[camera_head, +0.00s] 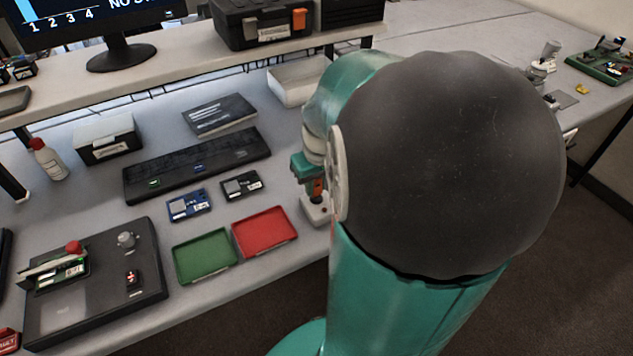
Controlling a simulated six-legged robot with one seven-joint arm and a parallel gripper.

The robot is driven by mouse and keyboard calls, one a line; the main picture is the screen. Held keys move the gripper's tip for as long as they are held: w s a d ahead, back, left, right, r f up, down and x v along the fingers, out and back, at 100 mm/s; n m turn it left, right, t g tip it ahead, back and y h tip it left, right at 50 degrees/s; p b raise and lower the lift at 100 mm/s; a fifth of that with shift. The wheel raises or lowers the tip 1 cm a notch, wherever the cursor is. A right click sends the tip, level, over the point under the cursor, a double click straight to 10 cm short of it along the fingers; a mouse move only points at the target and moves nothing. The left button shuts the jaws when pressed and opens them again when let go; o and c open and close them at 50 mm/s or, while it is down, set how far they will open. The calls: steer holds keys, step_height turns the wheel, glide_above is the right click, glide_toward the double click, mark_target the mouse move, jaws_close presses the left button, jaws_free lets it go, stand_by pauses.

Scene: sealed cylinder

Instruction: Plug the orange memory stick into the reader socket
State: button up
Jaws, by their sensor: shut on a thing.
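My gripper (306,170) is at the middle of the view, just left of my large dark arm joint, which hides part of it. It points down and is shut on the orange memory stick (317,187), of which a small orange part shows. Directly below the stick is a small light grey block (316,211), which looks like the reader. My arm hides its right side. I cannot see the socket opening, nor tell whether the stick touches the block or is in it.
A long black rack (197,165) holds a green and a blue piece. In front lie a blue card (189,205), a black card (242,186), a green tray (205,258) and a red tray (264,232). A dark panel (95,285) with knobs stands front left.

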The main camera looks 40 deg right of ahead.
steer(key=shift+f, duration=0.55)
steer(key=o, duration=1)
step_height(320, 180, up, 14)
steer(key=s, duration=0.2)
steer(key=shift+a+f, duration=0.2)
steer(key=shift+a, duration=0.1)
steer(key=s+a+n+t, duration=0.2)
steer(key=a+n+t, duration=0.1)
steer(key=a, duration=1.9)
steer(key=shift+s+a+t+y, duration=0.15)
steer(key=shift+s+t+y, duration=0.15)
steer(key=shift+t, duration=0.1)
